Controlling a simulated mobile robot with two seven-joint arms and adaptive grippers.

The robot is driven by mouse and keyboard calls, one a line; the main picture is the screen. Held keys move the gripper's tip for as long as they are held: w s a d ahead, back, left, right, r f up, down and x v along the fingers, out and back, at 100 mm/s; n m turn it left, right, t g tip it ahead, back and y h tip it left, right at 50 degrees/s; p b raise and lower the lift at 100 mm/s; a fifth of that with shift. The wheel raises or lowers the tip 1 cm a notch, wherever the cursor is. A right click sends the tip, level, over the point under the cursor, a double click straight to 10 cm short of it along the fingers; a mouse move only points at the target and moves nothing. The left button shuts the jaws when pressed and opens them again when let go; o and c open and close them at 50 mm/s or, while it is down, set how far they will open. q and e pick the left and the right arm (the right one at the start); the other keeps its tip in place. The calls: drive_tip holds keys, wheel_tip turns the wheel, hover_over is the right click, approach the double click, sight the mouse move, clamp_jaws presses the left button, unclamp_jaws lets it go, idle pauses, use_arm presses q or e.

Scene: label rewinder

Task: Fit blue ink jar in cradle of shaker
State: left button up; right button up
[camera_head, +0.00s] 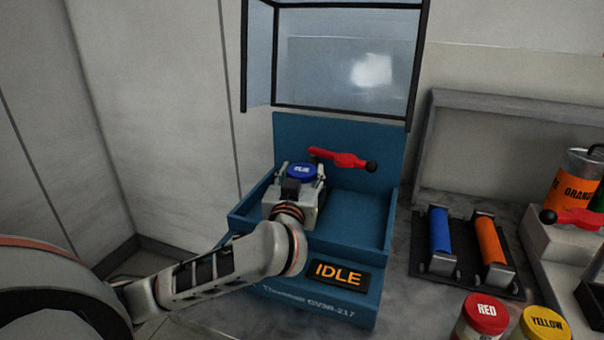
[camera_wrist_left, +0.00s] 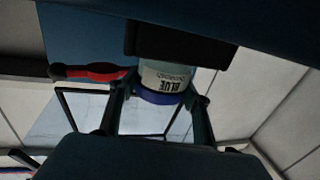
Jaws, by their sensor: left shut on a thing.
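The blue ink jar (camera_head: 302,170) has a blue lid and sits upright between the fingers of my left gripper (camera_head: 300,178), over the left part of the shaker (camera_head: 350,215). In the left wrist view, the jar (camera_wrist_left: 166,76) shows a white BLUE label, appearing upside down, with the gripper's fingers (camera_wrist_left: 160,105) on both sides. The left gripper is shut on the jar. A red lever (camera_head: 342,158) with a black knob is just behind and right of the jar. My right gripper is not in view.
The shaker's clear cover (camera_head: 345,60) is raised. Its front sign (camera_head: 338,274) reads IDLE. To the right are a rack (camera_head: 470,250) with blue and orange rolls, a RED jar (camera_head: 482,316), a YELLOW jar (camera_head: 543,324) and an ORANGE can (camera_head: 575,180).

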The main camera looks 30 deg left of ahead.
use_arm(q)
drive_tip(key=o, duration=1.6)
drive_tip(key=shift+c, duration=0.2)
drive_tip(key=shift+f, duration=0.1)
drive_tip(key=shift+s+d, duration=0.15)
drive_tip(key=shift+s, duration=0.1)
drive_tip(key=p+v, duration=0.1)
drive_tip(key=v, duration=0.2)
drive_tip(key=p+v, duration=0.1)
drive_tip(key=v, duration=0.3)
drive_tip(key=p+v, duration=0.1)
drive_tip(key=v, duration=0.3)
drive_tip(key=shift+r, duration=0.3)
drive_tip(key=shift+s, duration=0.25)
drive_tip(key=shift+d+f, duration=0.1)
